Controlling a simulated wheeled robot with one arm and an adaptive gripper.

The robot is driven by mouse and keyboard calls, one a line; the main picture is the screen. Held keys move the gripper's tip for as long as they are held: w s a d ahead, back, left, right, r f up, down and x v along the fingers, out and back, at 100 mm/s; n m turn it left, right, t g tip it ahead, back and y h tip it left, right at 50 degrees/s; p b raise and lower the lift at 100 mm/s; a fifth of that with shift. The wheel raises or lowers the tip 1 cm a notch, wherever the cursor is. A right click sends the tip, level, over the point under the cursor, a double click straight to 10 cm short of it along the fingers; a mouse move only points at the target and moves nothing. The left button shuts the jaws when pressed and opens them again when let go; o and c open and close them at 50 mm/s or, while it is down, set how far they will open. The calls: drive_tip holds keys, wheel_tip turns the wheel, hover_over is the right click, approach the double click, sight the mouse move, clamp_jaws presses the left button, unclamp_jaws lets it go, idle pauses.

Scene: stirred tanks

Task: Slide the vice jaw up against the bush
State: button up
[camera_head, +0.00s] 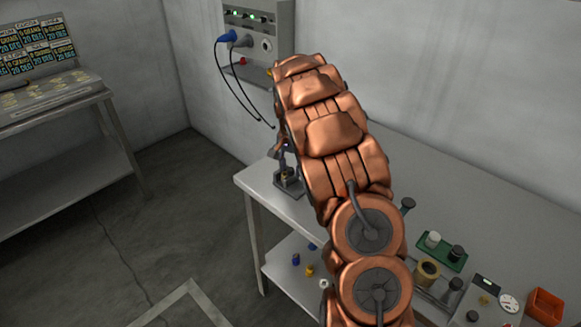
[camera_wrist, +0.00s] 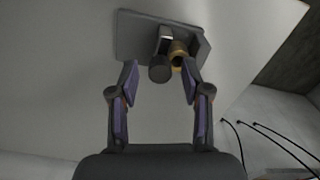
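The vice (camera_wrist: 132,36) is a dark grey plate with grey blocks on it, at the top of the wrist view. It also shows in the head view (camera_head: 288,186), near the table's left corner. A gold bush (camera_wrist: 178,49) sits between the blocks, partly hidden. The grey block left of the bush (camera_wrist: 161,46) looks like the vice jaw; a dark round knob (camera_wrist: 159,74) is in front of it. I cannot tell whether jaw and bush touch. My gripper (camera_wrist: 161,70) is open, with one purple-padded finger on each side of the knob, apart from it.
The grey table (camera_head: 472,205) holds a green tray (camera_head: 455,262), a tan ring (camera_head: 428,270), a scale (camera_head: 482,300) and an orange bin (camera_head: 545,306) at right. A wall panel (camera_head: 258,45) with hanging black cables stands behind the vice. My arm hides the table's middle.

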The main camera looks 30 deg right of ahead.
sight(291, 169)
wheel_tip(291, 169, up, 12)
idle(0.8)
idle(0.4)
